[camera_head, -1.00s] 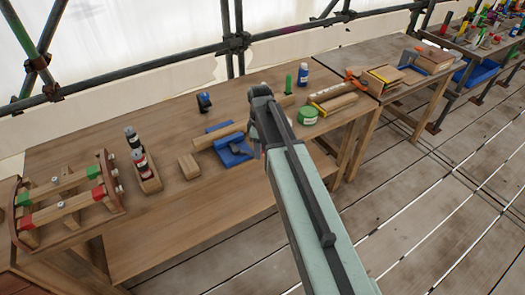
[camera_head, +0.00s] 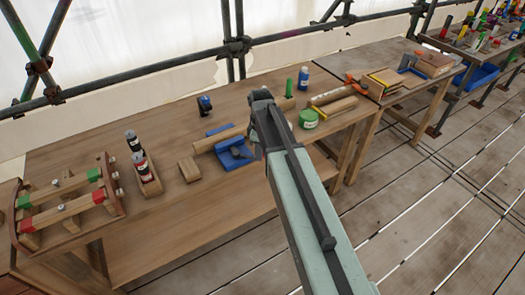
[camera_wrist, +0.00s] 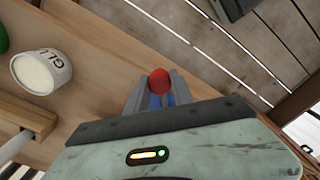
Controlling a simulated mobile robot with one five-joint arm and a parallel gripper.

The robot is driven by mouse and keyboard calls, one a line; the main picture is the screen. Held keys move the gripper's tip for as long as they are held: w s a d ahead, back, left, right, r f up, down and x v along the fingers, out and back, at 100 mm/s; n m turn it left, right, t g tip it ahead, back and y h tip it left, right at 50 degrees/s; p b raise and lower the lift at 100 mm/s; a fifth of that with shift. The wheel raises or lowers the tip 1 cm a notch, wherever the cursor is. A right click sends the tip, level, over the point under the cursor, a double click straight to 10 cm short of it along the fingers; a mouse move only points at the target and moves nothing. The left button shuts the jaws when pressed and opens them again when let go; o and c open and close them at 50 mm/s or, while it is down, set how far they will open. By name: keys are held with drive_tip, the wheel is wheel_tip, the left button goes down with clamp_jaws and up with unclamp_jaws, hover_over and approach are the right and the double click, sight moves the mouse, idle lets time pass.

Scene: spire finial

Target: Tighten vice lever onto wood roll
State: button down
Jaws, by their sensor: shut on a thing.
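The blue vice (camera_head: 225,158) stands near the front edge of the wooden bench in the head view. The pale wood roll (camera_head: 212,143) lies across it, its right end hidden by my arm. In the wrist view my gripper (camera_wrist: 159,88) is shut on the red ball end of the vice lever (camera_wrist: 160,76). The ball sits between the two grey fingers. Small blue parts (camera_wrist: 161,101) show between the fingers below the ball. In the head view my arm hides most of the gripper and the lever.
A glue tub (camera_head: 308,118) and wood pieces (camera_head: 338,105) lie right of my arm. A small wood block (camera_head: 189,169), a holder with bottles (camera_head: 146,173) and a wooden frame (camera_head: 66,205) stand to the left. The bench front between is clear.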

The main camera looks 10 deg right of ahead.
drive_tip(key=shift+w+d, duration=0.1)
drive_tip(key=shift+d, duration=0.15)
idle(0.6)
